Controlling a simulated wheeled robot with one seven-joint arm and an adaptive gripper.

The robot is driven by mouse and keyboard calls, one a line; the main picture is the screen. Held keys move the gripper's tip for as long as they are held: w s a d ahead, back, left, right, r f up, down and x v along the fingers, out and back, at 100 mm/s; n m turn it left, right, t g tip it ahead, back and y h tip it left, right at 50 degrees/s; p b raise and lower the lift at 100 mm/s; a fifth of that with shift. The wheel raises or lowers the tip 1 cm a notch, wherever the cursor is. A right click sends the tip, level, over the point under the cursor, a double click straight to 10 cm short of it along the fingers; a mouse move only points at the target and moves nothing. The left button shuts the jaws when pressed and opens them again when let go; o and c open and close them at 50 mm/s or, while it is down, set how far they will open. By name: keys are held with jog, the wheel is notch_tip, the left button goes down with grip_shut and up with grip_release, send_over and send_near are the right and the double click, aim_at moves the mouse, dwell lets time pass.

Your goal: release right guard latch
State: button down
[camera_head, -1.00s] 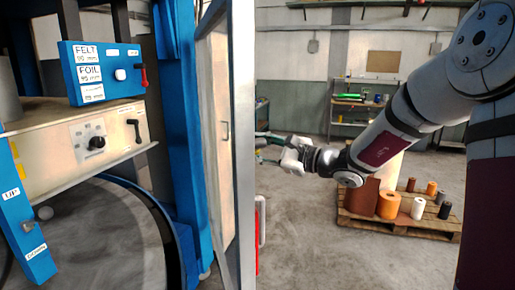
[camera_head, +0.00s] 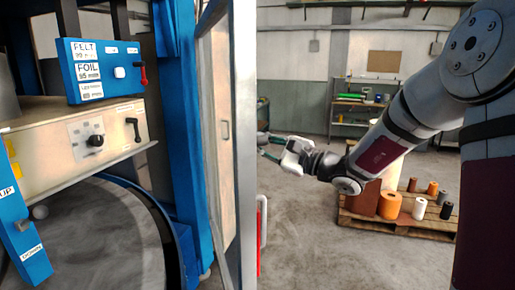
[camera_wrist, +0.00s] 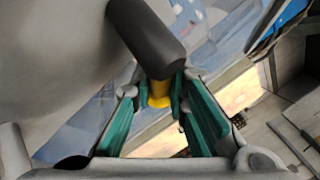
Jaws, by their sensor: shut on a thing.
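The guard door (camera_head: 222,130), a tall pale-framed panel with a handle, stands at the right side of the blue press. In the head view, my gripper (camera_head: 266,147) is just right of the door's edge, its green fingers pointing left. What it holds cannot be made out there. In the wrist view, my gripper (camera_wrist: 162,100) has its green-padded fingers around a yellow piece. A dark grey cylinder (camera_wrist: 148,38) meets this yellow piece (camera_wrist: 159,93); together they look like the latch handle. The gripper is shut on it. The latch's mount is hidden.
A blue control box (camera_head: 103,68) with a red lever and a cream panel (camera_head: 75,145) with a black knob are at the left. A pallet (camera_head: 400,226) with rolls stands behind my arm. Open concrete floor lies between the door and the pallet.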

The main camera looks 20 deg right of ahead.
jog(key=shift+r+n+y, duration=0.2)
jog(key=shift+n+y, duration=0.2)
jog(key=shift+n, duration=0.1)
jog(key=c, duration=1.6)
grip_release()
jog(key=shift+o, duration=0.2)
jog(key=v, duration=1.2)
jog(key=shift+f, duration=0.1)
